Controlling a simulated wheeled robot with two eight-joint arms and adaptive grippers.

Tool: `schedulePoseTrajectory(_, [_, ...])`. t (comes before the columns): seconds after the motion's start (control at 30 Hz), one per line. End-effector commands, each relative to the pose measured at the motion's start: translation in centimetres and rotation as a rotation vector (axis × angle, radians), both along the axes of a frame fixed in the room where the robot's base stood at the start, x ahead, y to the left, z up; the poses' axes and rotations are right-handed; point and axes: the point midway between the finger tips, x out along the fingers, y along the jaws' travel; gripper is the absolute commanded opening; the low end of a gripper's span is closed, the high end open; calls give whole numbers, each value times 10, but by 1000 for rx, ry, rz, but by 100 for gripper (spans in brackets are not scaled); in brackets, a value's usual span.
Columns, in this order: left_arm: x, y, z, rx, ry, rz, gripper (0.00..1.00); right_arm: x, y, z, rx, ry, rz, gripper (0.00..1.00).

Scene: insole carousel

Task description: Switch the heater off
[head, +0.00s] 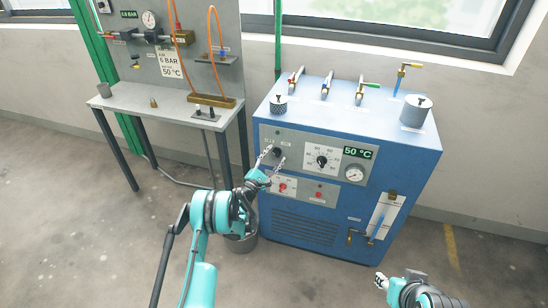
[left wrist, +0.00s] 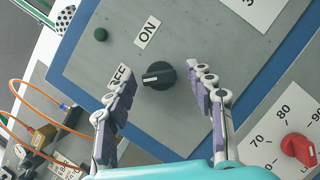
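The heater (head: 400,140) is a blue cabinet with a grey control panel. In the left wrist view, its black switch knob (left wrist: 158,75) sits between an ON label (left wrist: 147,32) and an OFF label (left wrist: 120,77). The knob's white mark appears to point left, toward OFF. My left gripper (head: 272,160) is at the panel's left part. It is open, with one finger on each side of the knob and gaps visible; one finger partly covers the OFF label. My right gripper (head: 381,281) is low at the right, away from the heater; its opening is unclear.
A dark green lamp (left wrist: 100,34) is near the knob. A temperature dial (head: 322,161), a 50 °C display (head: 357,153) and red buttons (head: 283,187) share the heater front.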

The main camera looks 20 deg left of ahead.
Motion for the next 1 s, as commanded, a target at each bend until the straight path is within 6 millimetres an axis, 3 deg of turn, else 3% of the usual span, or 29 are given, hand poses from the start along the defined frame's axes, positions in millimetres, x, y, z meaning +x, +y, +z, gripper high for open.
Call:
schedulePoseTrajectory(0.27, [-8,3,-2,1,0,0,53,0,0,0,0,0,0,40])
schedulePoseTrajectory(0.5, [-45,15,-13,2,0,1,53,0,0,0,0,0,0,40])
schedulePoseTrajectory(0.7, [-66,22,-20,0,-1,1,53,0,0,0,0,0,0,40])
schedulePoseTrajectory(1.0, [-69,22,-21,0,0,0,53,0,0,0,0,0,0,40])
